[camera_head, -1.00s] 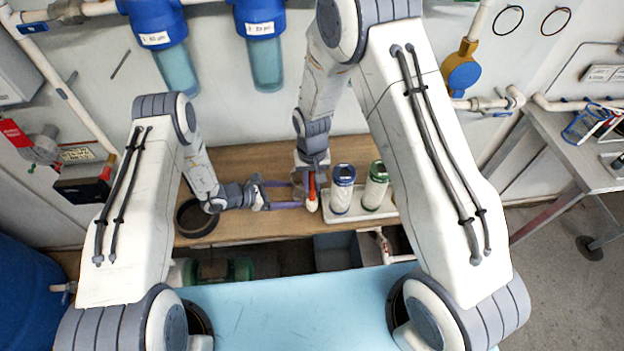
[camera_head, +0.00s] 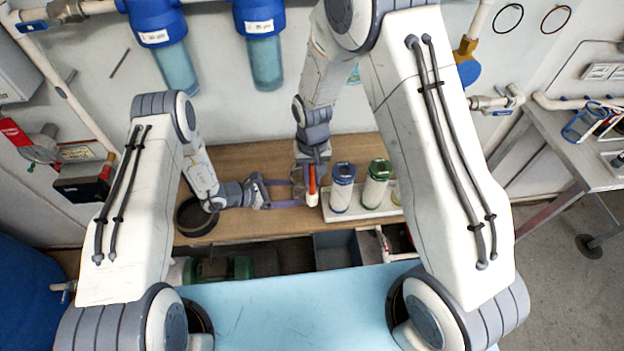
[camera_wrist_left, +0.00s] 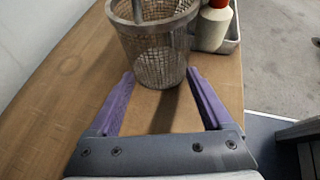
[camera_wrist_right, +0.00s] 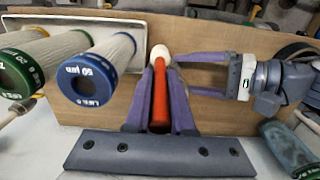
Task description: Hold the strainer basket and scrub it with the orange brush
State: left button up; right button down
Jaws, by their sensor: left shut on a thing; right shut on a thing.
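The grey mesh strainer basket (camera_wrist_left: 160,50) stands upright near the bench top in the left wrist view. My left gripper (camera_head: 296,193) is shut on its lower part, one purple finger on each side. The orange brush (camera_wrist_right: 160,95) has a red-orange handle and a pale head. My right gripper (camera_wrist_right: 161,75) is shut on the handle and holds it upright, pale head down. In the left wrist view the brush (camera_wrist_left: 214,25) is just right of the basket; I cannot tell whether they touch. In the head view the basket is mostly hidden around the grippers.
A white tray (camera_head: 328,216) with several filter cartridges, including a blue-capped one (camera_head: 342,188), stands close right of the brush. A dark round ring or bowl (camera_head: 197,217) lies at the bench's left end. The wooden bench (camera_head: 250,160) is clear behind the grippers.

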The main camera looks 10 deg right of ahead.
pick_arm(q)
jog(key=shift+s, duration=0.1)
pick_arm(e)
jog(key=shift+r, duration=0.35)
jog(key=shift+w, duration=0.2)
jog(key=shift+f, duration=0.1)
jog(key=shift+a+f, duration=0.1)
jog(key=shift+f, duration=1.55)
jog(key=shift+w, duration=0.1)
jog(key=shift+s+r, duration=0.1)
jog(key=shift+s, duration=0.2)
jog(key=shift+r, duration=1.65)
jog(key=shift+w, duration=0.2)
